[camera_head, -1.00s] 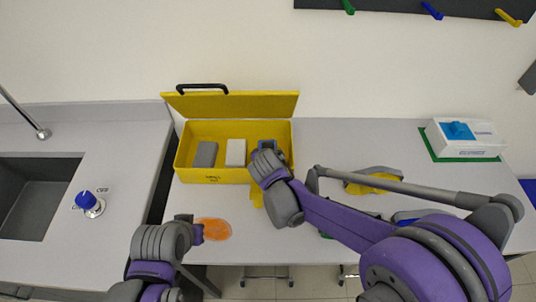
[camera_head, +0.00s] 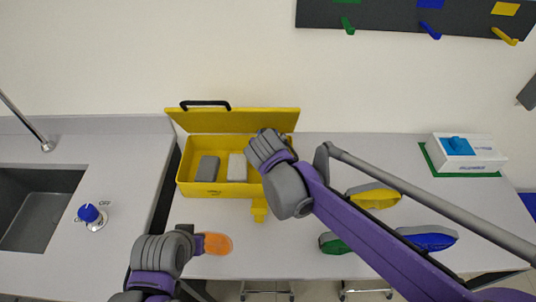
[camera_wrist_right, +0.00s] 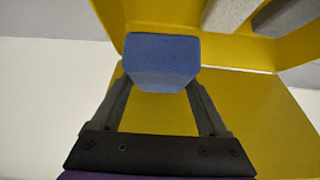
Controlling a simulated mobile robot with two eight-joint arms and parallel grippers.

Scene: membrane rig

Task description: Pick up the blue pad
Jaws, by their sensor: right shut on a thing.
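The blue pad (camera_wrist_right: 161,58) is held between the two fingers of my right gripper (camera_wrist_right: 158,88) in the right wrist view. In the head view my right gripper (camera_head: 264,146) is over the right end of the yellow box (camera_head: 218,188), and the hand hides the pad. The box's lid stands open at the back. My left gripper (camera_head: 196,243) is low at the front, beside an orange oval spill (camera_head: 217,243); its fingers are too hidden to tell their opening.
A grey pad (camera_head: 208,168) and a white pad (camera_head: 237,167) are in the box. Yellow (camera_head: 374,197), green (camera_head: 332,244) and blue (camera_head: 433,239) brush-like tools lie right of it. A white box with a blue top (camera_head: 462,150) stands far right. A sink (camera_head: 40,205) is left.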

